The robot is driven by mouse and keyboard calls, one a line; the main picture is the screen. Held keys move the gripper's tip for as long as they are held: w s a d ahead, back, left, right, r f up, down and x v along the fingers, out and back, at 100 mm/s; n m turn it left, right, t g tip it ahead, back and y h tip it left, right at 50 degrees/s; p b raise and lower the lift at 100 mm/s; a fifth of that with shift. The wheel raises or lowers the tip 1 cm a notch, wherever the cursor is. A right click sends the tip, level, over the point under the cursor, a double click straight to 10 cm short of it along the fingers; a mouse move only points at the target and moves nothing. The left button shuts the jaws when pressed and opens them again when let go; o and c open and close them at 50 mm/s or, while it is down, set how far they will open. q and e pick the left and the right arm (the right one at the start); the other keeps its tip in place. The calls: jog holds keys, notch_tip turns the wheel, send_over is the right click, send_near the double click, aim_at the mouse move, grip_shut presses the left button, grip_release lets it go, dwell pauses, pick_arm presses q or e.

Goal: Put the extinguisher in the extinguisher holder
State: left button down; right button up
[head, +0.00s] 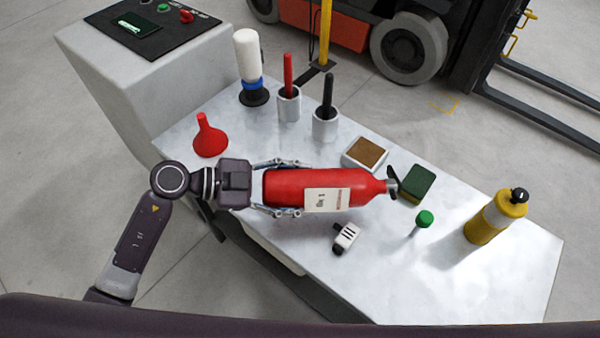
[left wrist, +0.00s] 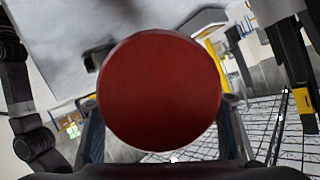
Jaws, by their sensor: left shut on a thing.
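The red extinguisher (head: 285,187) with a white label lies sideways in my left gripper (head: 283,187), its black valve end pointing right. The gripper's fingers close on its base end from both sides, over the table. In the left wrist view the round red base of the extinguisher (left wrist: 160,92) fills the middle, between the fingers. I cannot pick out the extinguisher holder for sure in either view. My right gripper is not in view.
The metal table (head: 400,285) carries a red funnel (head: 210,138), a white bottle (head: 248,60), two cups with red and black handles, a brown-topped tray (head: 365,153), a green sponge (head: 419,184), a yellow bottle (head: 495,217) and a small white part (head: 346,238). A forklift stands behind.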

pick_arm(q)
jog(key=shift+w+d+f+b, duration=0.1)
jog(key=shift+f+b, duration=0.3)
jog(key=shift+f, duration=2.1)
jog(key=c, duration=1.1)
grip_release()
jog(key=shift+f, duration=0.35)
jog(key=o, duration=0.4)
jog(key=shift+o, duration=0.2)
jog(key=shift+r, duration=0.1)
